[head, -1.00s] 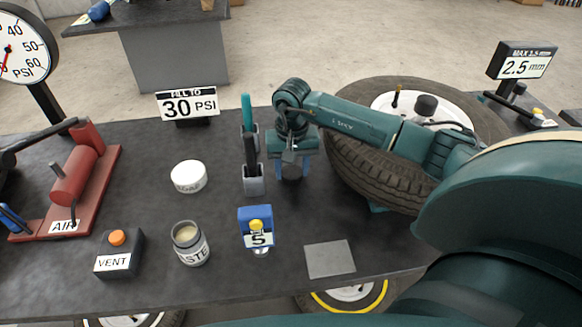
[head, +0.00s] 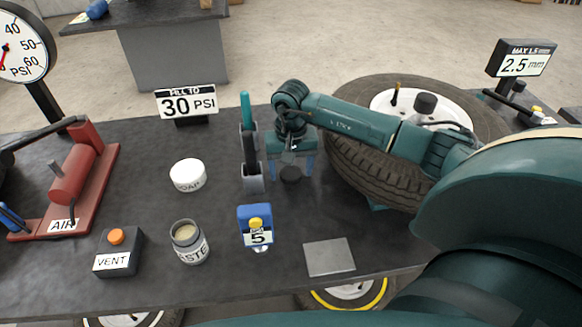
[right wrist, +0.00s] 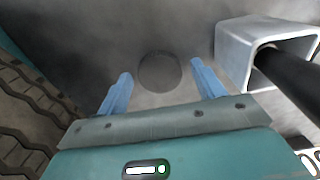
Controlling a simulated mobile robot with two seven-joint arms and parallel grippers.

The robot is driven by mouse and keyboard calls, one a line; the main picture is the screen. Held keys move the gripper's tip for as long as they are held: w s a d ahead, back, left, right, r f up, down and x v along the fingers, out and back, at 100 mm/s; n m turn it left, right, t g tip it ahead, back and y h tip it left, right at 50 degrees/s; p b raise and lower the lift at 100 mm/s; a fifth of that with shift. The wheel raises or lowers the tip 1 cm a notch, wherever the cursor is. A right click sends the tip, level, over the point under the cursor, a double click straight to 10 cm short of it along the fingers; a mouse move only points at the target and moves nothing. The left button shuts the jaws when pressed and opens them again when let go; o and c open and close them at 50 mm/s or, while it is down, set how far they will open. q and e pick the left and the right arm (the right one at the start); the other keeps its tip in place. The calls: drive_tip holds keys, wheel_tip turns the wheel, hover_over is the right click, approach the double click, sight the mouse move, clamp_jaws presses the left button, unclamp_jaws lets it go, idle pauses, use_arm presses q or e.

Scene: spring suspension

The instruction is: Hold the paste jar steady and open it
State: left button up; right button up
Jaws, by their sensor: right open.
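The paste jar (head: 190,243) stands upright at the front of the dark table in the head view. Its top is uncovered and pale paste shows inside. A dark round disc (head: 290,174), which looks like the jar's lid, lies flat on the table behind and to the right of the jar. It also shows in the right wrist view (right wrist: 159,71). My right gripper (head: 290,165) is open and empty just above the disc, its blue fingers spread either side of it. My left gripper is not in view, and nothing grips the jar.
A white soap jar (head: 188,176) stands behind the paste jar. The vent box (head: 118,253) and blue gauge (head: 255,227) flank it. A holder (head: 252,180) with upright tools is close left of my right gripper; a tyre (head: 370,175) is to its right.

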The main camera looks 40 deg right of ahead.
sight(291, 173)
wheel_tip(291, 173, up, 12)
drive_tip(key=b, duration=0.2)
drive_tip(key=shift+r, duration=0.1)
